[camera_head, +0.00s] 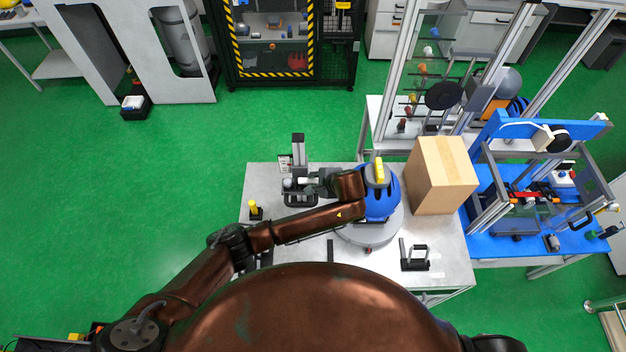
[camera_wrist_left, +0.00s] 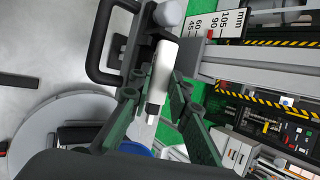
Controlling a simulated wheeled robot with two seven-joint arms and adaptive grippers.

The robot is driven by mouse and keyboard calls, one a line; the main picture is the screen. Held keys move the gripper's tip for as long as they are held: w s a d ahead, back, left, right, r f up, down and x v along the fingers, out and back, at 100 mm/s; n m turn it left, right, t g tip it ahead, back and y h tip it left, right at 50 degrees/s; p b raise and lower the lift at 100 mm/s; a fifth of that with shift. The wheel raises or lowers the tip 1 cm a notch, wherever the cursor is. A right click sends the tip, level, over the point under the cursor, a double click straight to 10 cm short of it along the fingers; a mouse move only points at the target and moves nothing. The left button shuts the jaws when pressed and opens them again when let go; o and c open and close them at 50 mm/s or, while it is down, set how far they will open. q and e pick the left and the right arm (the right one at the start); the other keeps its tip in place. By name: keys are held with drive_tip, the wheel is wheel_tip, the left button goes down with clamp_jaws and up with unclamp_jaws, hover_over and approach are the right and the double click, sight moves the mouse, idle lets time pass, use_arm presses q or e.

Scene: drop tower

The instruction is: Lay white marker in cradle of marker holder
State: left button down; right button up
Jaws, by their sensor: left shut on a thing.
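My left gripper (camera_head: 322,182) reaches over the table's back left. In the left wrist view its green fingers (camera_wrist_left: 160,78) are shut on the white marker (camera_wrist_left: 163,70), which has a dark tip end. The marker shows as a small pale piece in the head view (camera_head: 308,181). The marker is at a black stand (camera_head: 300,201), with a black loop and a grey ball beside it in the left wrist view. I cannot tell whether the marker touches the stand, or whether this stand is the marker holder. My right gripper is not in view.
A grey post (camera_head: 298,150) with a millimetre card stands behind the black stand. A blue helmet (camera_head: 378,205) sits on a round grey plate (camera_head: 370,237) right of the gripper. A cardboard box (camera_head: 440,177) and a black U-shaped frame (camera_head: 414,265) are further right.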

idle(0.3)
use_arm(q)
drive_tip(key=c, duration=1.7)
unclamp_jaws()
drive_tip(key=shift+c, duration=0.2)
drive_tip(key=v, duration=0.7)
drive_tip(key=shift+s+r, duration=0.15)
drive_tip(key=shift+r, duration=0.05)
drive_tip(key=shift+d, duration=0.15)
